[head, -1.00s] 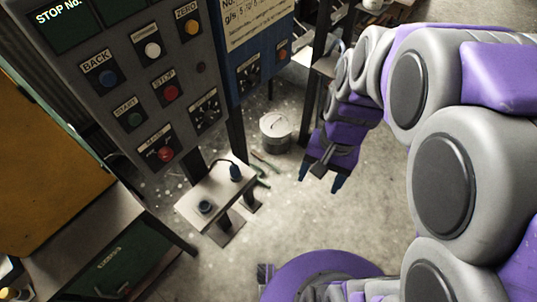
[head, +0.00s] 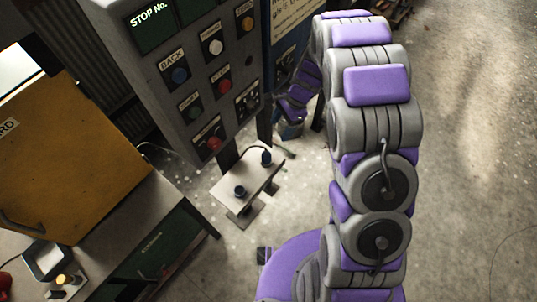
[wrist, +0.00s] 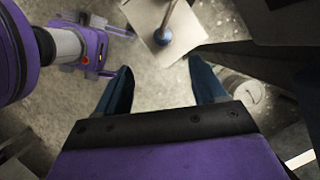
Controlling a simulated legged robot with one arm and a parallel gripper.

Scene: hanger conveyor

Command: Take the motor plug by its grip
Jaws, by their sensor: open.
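The motor plug (head: 266,158) is a small dark blue piece with a dark cable, standing at the far end of a small pale stand (head: 232,180). A second dark blue round piece (head: 239,191), apparently a socket, sits at the stand's near end. In the wrist view the stand (wrist: 140,14) shows at the top, with a blue round piece and a dark stem or cable (wrist: 163,37), probably the plug. My gripper (wrist: 158,66) is open and empty, its two dark blue fingers apart, with bare floor between them.
The grey control panel (head: 185,45) with coloured buttons rises behind and left of the stand. A yellow cabinet (head: 75,130) and a bench stand at the left. A bucket (wrist: 240,88) is on the floor beside my right finger. Floor at the right is clear.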

